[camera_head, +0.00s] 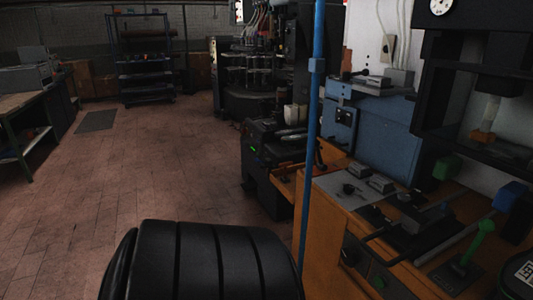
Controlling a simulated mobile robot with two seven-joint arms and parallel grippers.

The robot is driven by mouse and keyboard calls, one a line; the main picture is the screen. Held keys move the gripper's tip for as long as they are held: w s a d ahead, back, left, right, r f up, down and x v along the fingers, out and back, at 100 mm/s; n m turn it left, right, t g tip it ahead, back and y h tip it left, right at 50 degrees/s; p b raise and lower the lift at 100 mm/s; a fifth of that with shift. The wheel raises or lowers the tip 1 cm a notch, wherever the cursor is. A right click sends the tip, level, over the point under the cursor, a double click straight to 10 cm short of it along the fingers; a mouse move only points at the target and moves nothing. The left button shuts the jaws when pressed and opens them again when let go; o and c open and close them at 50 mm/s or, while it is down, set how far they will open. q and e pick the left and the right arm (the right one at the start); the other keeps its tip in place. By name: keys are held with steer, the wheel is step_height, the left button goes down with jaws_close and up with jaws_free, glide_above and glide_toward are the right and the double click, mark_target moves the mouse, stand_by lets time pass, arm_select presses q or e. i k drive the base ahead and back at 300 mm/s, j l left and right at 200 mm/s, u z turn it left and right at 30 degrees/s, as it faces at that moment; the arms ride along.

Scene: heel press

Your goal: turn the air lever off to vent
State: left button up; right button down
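A green-handled lever (482,240) stands tilted on a dark base on the orange bench (325,235) at the right. A blue vertical pipe (318,110) runs down at the bench's left end. A small dark handle (320,155) shows beside the pipe. I cannot tell which of these, if any, is the air lever, or its position. The dark press frame (437,95) with a round white gauge (441,7) rises at the right edge. Neither of my grippers is in view.
A blue machine (380,130) stands behind the bench, and a black machine (268,165) left of the pipe. Metal blocks and bars lie on the bench top. A workbench (30,100) is at far left. A black ribbed shape hides floor at bottom centre. The tiled floor (150,180) is clear.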

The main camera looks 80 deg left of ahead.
mark_target(318, 142)
steer(key=u, duration=2.1)
steer(key=i+j, duration=0.15)
steer(key=i, duration=0.25)
steer(key=i+j, duration=0.1)
steer(key=i, duration=0.3)
steer(key=i+j, duration=0.15)
steer(key=i, duration=0.3)
